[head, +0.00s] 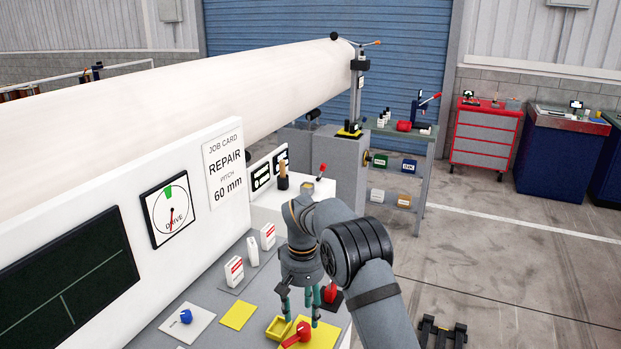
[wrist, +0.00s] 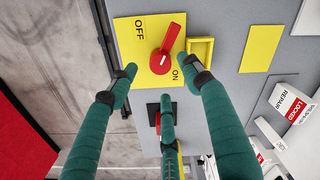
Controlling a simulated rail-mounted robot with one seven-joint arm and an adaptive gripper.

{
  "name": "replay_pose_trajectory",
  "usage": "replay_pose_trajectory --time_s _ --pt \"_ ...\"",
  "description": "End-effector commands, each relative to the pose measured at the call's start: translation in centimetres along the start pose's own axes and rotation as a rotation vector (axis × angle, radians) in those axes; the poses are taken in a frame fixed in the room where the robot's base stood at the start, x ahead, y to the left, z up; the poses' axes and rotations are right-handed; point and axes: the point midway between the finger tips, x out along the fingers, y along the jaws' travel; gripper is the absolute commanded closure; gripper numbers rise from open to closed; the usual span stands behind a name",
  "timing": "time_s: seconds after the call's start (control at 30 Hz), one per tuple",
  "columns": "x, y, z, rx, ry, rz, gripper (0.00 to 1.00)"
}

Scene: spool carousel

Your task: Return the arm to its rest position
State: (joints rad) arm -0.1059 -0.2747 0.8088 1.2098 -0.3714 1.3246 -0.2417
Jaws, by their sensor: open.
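My gripper (head: 302,308) hangs fingers-down over the grey bench in the head view, with teal fingers spread. In the wrist view my gripper (wrist: 158,84) is open, with nothing between its fingertips. Below it lies a yellow plate marked OFF and ON with a red rotary switch (wrist: 166,50); the switch also shows in the head view (head: 297,335). The fingertips appear apart from the switch handle. My arm is bent, reaching in from the lower right of the head view.
A yellow open tray (wrist: 201,50) and a flat yellow square (head: 238,315) lie beside the switch. A blue knob (head: 186,316), white-red cards (head: 234,270) and a red-handled device (head: 331,293) are close by. A panel with a drive dial (head: 168,210) stands left.

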Motion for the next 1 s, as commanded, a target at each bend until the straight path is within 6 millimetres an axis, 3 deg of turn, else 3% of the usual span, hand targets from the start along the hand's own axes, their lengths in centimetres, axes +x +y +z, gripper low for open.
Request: replay_pose_trajectory --time_s 0.1,0.3,1.0 --pt "-1.9 0.0 -0.1 0.002 0.003 0.000 0.51" --pt "-3.9 0.0 -0.1 0.003 0.001 0.000 0.51" --pt "-5.1 -0.8 0.7 -0.012 0.004 -0.008 0.51"
